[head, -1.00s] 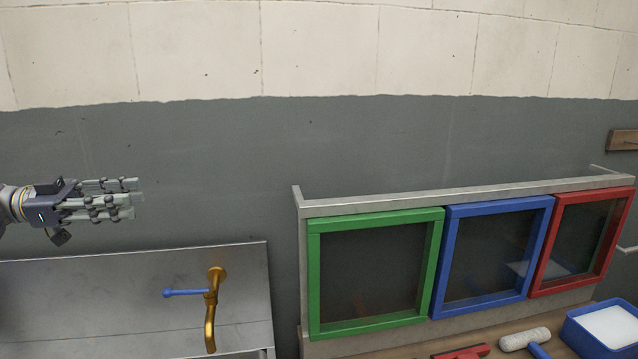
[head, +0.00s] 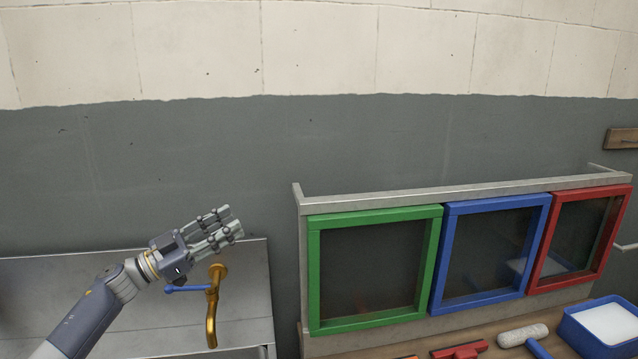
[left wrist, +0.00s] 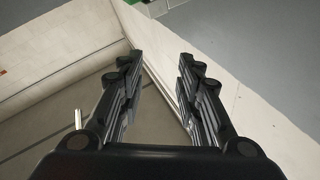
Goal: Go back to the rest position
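My left gripper (head: 227,221) is raised in the head view, in front of the grey wall and just above the brass tap. Its fingers point up and to the right. In the left wrist view the two fingers of the left gripper (left wrist: 158,62) stand apart with nothing between them, so it is open and empty. My right gripper is in neither view.
A brass tap (head: 212,305) with a blue lever stands at a metal sink panel (head: 60,300). To the right are green (head: 314,270), blue (head: 437,262) and red (head: 593,235) framed panels. A blue tray (head: 575,335), a roller (head: 522,336) and a red tool (head: 459,351) lie below them.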

